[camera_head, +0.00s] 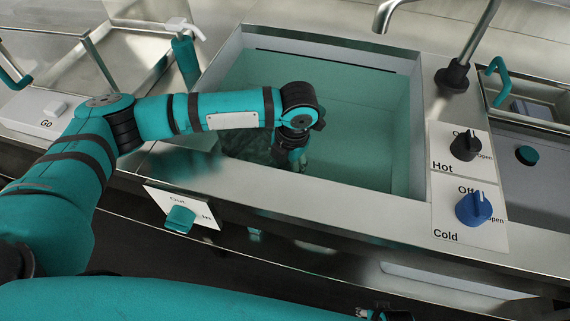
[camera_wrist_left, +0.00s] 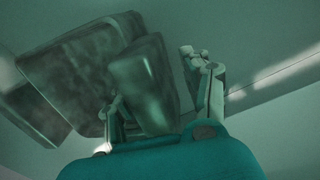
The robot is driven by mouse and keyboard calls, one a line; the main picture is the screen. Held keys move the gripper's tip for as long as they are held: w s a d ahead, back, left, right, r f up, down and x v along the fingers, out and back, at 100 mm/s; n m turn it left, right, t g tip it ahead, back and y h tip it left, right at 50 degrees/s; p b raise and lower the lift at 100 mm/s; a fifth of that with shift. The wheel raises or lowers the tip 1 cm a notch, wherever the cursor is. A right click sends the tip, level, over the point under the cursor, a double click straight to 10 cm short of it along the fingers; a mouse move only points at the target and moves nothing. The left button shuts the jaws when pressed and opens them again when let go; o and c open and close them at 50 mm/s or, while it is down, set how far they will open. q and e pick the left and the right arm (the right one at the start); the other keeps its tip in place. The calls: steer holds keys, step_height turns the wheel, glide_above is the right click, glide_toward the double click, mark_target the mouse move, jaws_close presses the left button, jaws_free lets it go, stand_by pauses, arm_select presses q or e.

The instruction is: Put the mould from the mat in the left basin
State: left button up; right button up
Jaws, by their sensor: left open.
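The left basin (camera_head: 370,120) holds clear greenish water. My left arm reaches down into it, and my left gripper (camera_head: 296,160) is low inside near its front wall. In the left wrist view the gripper (camera_wrist_left: 160,95) is open, its fingers apart. A dark, mottled block (camera_wrist_left: 145,85), apparently the mould, is between the fingers, closer to the left one; contact cannot be told. Similar dark blocky shapes (camera_wrist_left: 80,65) lie behind it to the left. In the head view my arm partly hides a dark shape in the water (camera_head: 248,146). No mat is in view. Part of my right gripper (camera_head: 372,314) shows at the bottom edge.
A faucet (camera_head: 470,45) stands at the basin's back right. The Hot knob (camera_head: 466,145) and blue Cold knob (camera_head: 473,207) are right of the basin. An Out/In handle (camera_head: 180,219) is on the front. A metal tray-like unit (camera_head: 135,55) is at the back left.

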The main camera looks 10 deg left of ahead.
arm_select(q)
steer(key=r, duration=0.2)
steer(key=r+p, duration=0.1)
steer(key=r, duration=0.2)
steer(key=d+r, duration=0.1)
steer(key=r, duration=0.1)
steer(key=shift+s+r, duration=0.15)
steer(key=shift+s, duration=0.05)
arm_select(e)
steer(key=s+f, duration=0.1)
steer(key=f, duration=0.1)
steer(key=s+f, duration=0.1)
steer(key=s, duration=0.1)
steer(key=shift+d+f, duration=0.15)
steer(key=shift+f, duration=0.2)
stand_by(0.3)
